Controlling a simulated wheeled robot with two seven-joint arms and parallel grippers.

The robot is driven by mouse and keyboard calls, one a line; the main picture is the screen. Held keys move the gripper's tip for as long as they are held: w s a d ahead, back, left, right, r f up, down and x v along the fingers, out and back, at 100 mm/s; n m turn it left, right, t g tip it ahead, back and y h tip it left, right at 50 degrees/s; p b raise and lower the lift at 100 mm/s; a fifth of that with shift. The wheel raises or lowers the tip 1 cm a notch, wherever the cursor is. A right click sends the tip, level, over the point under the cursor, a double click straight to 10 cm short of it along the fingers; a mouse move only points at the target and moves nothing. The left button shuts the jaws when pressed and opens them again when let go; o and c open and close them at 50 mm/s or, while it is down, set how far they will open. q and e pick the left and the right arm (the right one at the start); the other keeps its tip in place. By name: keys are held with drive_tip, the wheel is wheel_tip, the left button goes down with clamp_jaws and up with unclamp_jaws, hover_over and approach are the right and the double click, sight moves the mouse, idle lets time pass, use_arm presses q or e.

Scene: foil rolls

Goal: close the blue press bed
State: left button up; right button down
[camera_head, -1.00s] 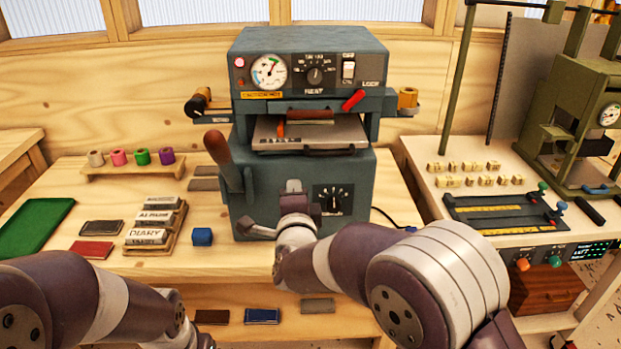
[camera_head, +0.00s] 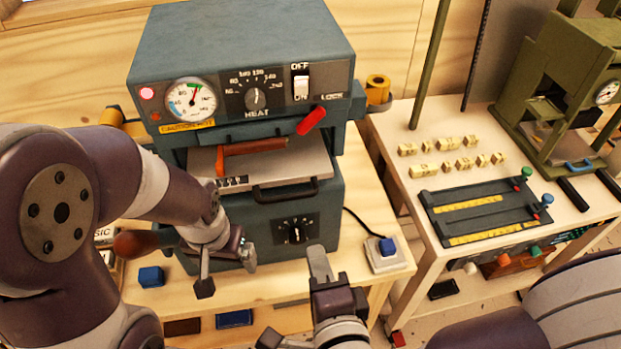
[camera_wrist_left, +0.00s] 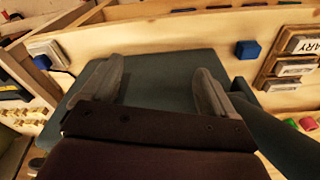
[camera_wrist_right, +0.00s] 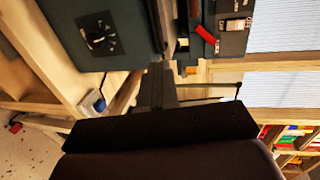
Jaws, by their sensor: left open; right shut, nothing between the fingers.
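The blue-grey press (camera_head: 245,50) stands on the wooden bench. Its pale bed plate (camera_head: 285,172) juts out of the front opening, with a black handle (camera_head: 288,191) along its front edge. Small type blocks (camera_head: 233,183) sit at the bed's left front. My left gripper (camera_head: 227,274) is open and empty, low before the press's lower left front; its spread fingers show in the left wrist view (camera_wrist_left: 157,85). My right gripper (camera_head: 318,262) is shut and empty, below and right of the bed handle, apart from it. In the right wrist view its fingers (camera_wrist_right: 160,82) are together.
A red-knobbed lever (camera_head: 311,121) is on the press's right front; a brown-gripped lever (camera_head: 145,243) is at its left. A white box with a blue button (camera_head: 386,252) sits at the bench's right. A side table (camera_head: 410,200) holds brass type and a green press.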

drive_tip(key=w, duration=0.2)
approach(298, 198)
drive_tip(key=x, duration=0.5)
drive_tip(key=shift+w, duration=0.1)
drive_tip(key=shift+w+a, duration=0.2)
drive_tip(key=shift+w, duration=0.15)
drive_tip(key=shift+w+a+f, duration=0.1)
drive_tip(key=shift+w+f, duration=0.1)
drive_tip(key=shift+w, duration=0.3)
use_arm(q)
drive_tip(key=shift+s+r, duration=0.3)
drive_tip(key=shift+s, duration=0.05)
use_arm(e)
drive_tip(key=shift+s, duration=0.1)
